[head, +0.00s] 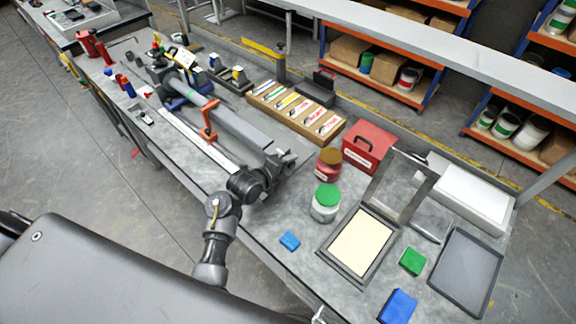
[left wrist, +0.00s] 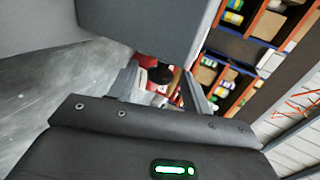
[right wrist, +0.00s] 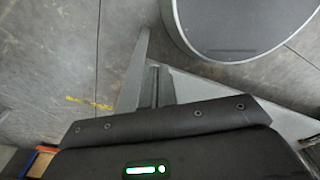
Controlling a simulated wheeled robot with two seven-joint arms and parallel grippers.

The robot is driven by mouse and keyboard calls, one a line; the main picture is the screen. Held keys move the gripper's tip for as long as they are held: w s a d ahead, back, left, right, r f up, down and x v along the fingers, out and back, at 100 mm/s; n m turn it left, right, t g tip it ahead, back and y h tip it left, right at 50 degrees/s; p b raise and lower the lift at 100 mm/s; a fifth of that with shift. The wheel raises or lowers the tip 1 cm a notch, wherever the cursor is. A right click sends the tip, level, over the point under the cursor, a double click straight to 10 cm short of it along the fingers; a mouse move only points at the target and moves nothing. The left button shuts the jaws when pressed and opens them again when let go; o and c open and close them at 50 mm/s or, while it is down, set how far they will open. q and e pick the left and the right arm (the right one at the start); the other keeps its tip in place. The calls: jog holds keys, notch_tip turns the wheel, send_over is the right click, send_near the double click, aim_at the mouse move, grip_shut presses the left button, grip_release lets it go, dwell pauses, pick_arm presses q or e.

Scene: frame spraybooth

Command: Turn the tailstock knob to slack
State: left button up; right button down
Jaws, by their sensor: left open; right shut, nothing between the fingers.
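A long grey beam fixture (head: 240,130) with an orange clamp (head: 208,120) lies along the bench. My left gripper (head: 286,160) is at the near right end of this beam, with its jaws open. In the left wrist view its fingers (left wrist: 160,76) stand apart, a large grey block (left wrist: 140,30) fills the top, and red and dark things show beyond the fingers. I cannot make out the tailstock knob; my gripper and wrist cover the beam's end. My right gripper (right wrist: 150,78) is shut and empty over the floor in the right wrist view.
Right of my left gripper stand a red jar (head: 328,165), a green-lidded jar (head: 326,202) and a red box (head: 368,146). A wooden rack (head: 290,108) lies behind the beam. A framed tray (head: 328,264) and a blue block (head: 290,241) lie nearer on the bench.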

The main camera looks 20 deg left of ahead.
pick_arm(q)
jog(key=c, duration=0.9)
jog(key=shift+f+b, duration=0.2)
jog(key=shift+b, duration=0.2)
jog(key=shift+c, duration=0.2)
jog(key=t+b, duration=0.2)
jog(key=b, duration=0.3)
jog(key=f+t+h+b, duration=0.1)
jog(key=t+b, duration=0.1)
jog(key=b, duration=0.3)
jog(key=t+h+b, duration=0.1)
jog(key=b, duration=0.4)
jog(key=shift+s+f+t, duration=0.15)
jog(key=shift+f+t, duration=0.1)
jog(key=shift+t, duration=0.15)
jog(key=shift+r+t+h+b, duration=0.3)
jog(key=shift+t+b, duration=0.2)
jog(key=shift+b, duration=0.4)
jog(key=o, duration=0.9)
jog(key=shift+o, duration=0.2)
